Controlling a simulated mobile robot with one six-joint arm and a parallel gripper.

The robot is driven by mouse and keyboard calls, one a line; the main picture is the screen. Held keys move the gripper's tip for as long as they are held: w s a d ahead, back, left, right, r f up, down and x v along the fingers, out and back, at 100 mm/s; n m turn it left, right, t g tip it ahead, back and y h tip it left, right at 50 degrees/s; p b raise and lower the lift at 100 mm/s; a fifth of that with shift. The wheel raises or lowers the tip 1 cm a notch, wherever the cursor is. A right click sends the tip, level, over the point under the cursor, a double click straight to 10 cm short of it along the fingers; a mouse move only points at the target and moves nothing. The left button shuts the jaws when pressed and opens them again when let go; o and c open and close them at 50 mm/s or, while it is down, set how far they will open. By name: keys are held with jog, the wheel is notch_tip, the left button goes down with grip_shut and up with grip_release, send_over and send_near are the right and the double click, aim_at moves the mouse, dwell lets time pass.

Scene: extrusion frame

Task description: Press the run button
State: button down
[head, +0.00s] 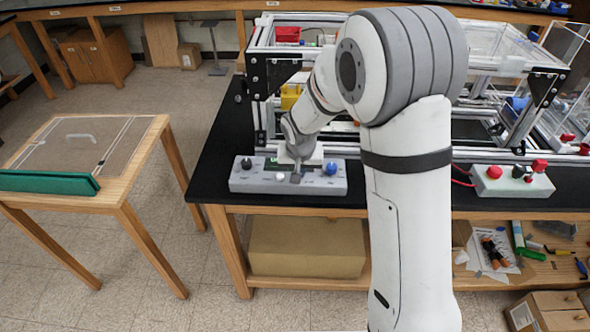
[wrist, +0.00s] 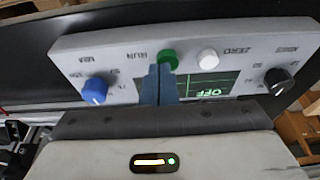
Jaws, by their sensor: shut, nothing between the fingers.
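The run button is a green round button (wrist: 168,58) beside the RUN label on a grey control box (wrist: 235,48), upside down in the wrist view. The box also shows in the head view (head: 250,183), on the black bench top. My gripper (wrist: 159,72) is shut and empty, its fingertips right at the near edge of the green button and partly covering it. I cannot tell whether they touch it. In the head view my gripper (head: 296,177) points down over the box and hides the green button.
The box also carries a white button (wrist: 207,59) near ZERO, a blue knob (wrist: 95,91) and a black knob (wrist: 278,80). An aluminium extrusion frame (head: 262,75) stands behind it. A second box with red buttons (head: 495,183) sits at the right.

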jog(key=shift+f+b, duration=0.8)
jog(key=shift+b, duration=0.4)
jog(key=shift+s+d+f, duration=0.1)
jog(key=shift+s+f, duration=0.05)
jog(key=shift+s, duration=0.2)
jog(key=shift+f, duration=0.1)
jog(key=r, duration=0.2)
jog(key=r+p, duration=0.1)
jog(key=r, duration=0.1)
jog(key=r+p, duration=0.1)
jog(key=shift+w+r, duration=0.25)
jog(key=shift+r, duration=0.15)
jog(key=b+v, duration=0.2)
jog(key=v, duration=0.7)
jog(key=shift+r, duration=0.2)
jog(key=shift+s, duration=0.1)
